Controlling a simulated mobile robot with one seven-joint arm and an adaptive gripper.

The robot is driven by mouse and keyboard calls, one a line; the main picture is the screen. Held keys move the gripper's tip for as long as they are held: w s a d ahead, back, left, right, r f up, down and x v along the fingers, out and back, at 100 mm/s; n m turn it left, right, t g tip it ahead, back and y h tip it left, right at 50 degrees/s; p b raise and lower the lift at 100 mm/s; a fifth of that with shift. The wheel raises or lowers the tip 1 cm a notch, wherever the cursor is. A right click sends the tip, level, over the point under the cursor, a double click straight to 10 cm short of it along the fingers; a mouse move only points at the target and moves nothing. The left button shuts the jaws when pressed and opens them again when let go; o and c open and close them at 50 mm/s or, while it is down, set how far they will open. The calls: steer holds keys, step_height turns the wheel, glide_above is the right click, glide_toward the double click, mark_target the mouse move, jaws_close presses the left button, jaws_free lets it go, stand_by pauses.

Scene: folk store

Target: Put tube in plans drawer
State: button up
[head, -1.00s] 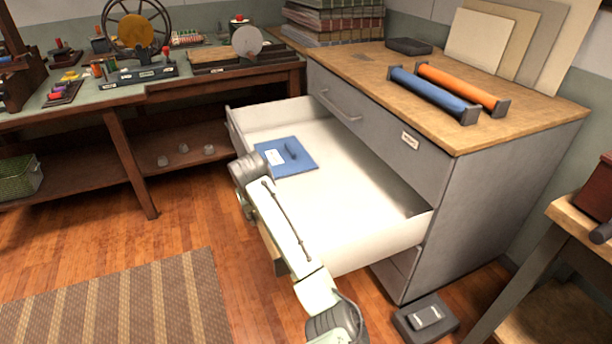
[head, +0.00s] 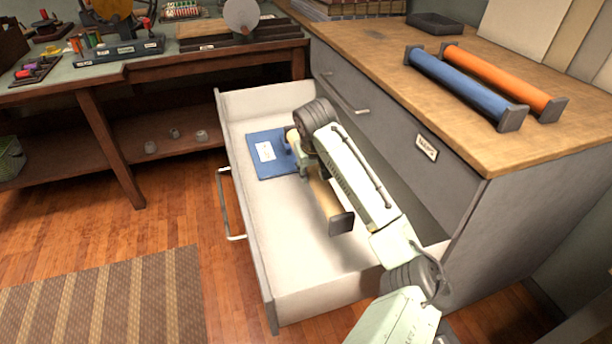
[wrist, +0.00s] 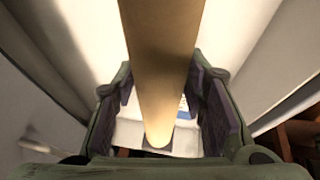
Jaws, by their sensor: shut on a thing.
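A tan tube (head: 323,192) with a dark square end cap is held by my gripper (head: 303,160). In the wrist view the tube (wrist: 160,60) runs lengthwise between the two finger pads of my gripper (wrist: 162,112). The wide drawer (head: 262,225) is pulled out of the grey cabinet, with a white interior. The tube is over the drawer's interior; I cannot tell whether it touches the floor. My wrist hides part of the tube and of the drawer.
A blue folder (head: 268,155) lies at the drawer's far end. A blue tube (head: 460,85) and an orange tube (head: 500,78) lie on the cabinet top (head: 400,55). The drawer floor's near part is clear. A workbench (head: 180,65) stands at the left.

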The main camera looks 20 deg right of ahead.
steer(key=f+b, duration=0.1)
steer(key=f, duration=0.4)
steer(key=f+b, duration=0.1)
steer(key=f, duration=0.5)
steer(key=d+f+b, duration=0.1)
steer(key=f, duration=0.5)
steer(key=shift+w+f, duration=0.1)
steer(key=shift+w, duration=0.1)
steer(key=o, duration=1.3)
steer(key=shift+f, duration=0.15)
steer(key=shift+o, duration=0.2)
steer(key=v, duration=1.2)
steer(key=shift+b, duration=0.4)
steer(key=shift+a, duration=0.1)
